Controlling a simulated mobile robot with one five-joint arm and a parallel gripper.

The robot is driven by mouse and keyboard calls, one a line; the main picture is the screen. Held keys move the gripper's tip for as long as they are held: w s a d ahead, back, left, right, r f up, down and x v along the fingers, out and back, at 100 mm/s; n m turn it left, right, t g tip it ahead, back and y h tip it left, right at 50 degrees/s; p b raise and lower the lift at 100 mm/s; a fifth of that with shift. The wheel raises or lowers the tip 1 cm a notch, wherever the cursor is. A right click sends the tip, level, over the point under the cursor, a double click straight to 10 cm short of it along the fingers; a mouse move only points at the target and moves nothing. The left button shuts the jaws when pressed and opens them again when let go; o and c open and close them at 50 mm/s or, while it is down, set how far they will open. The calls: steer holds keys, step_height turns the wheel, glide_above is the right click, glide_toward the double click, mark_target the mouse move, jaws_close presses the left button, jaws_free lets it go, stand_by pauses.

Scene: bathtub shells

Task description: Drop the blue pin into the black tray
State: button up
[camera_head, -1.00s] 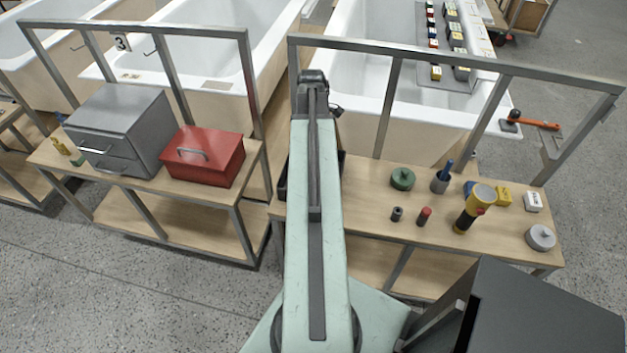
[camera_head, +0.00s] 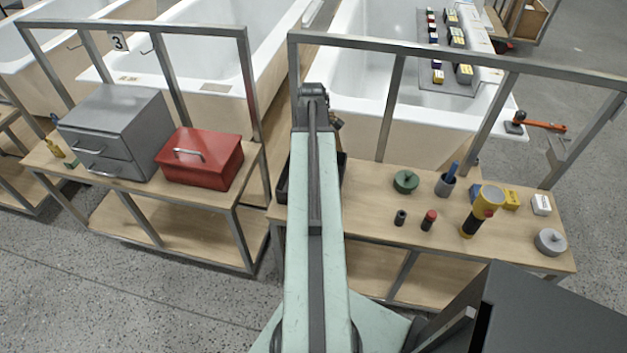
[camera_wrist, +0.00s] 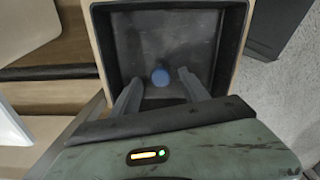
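The black tray (camera_wrist: 215,48) fills the upper middle of the wrist view. In the head view, only the edges of the black tray (camera_head: 283,183) show beside my arm. The blue pin (camera_wrist: 160,77) shows as a round blue end inside the tray's outline, between and just beyond my fingertips. Whether it rests on the tray floor cannot be told. My gripper (camera_wrist: 160,80) is over the tray with its two fingers apart, and gaps show on both sides of the pin. In the head view, my arm hides the gripper and the pin.
A red box (camera_head: 199,158) and a grey drawer cabinet (camera_head: 117,132) stand on the left bench. A metal frame rises behind.

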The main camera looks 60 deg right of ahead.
steer(key=shift+r, duration=0.1)
step_height(320, 180, up, 8)
steer(key=p, duration=0.7)
steer(key=shift+f+p, duration=0.2)
steer(key=shift+p, duration=0.2)
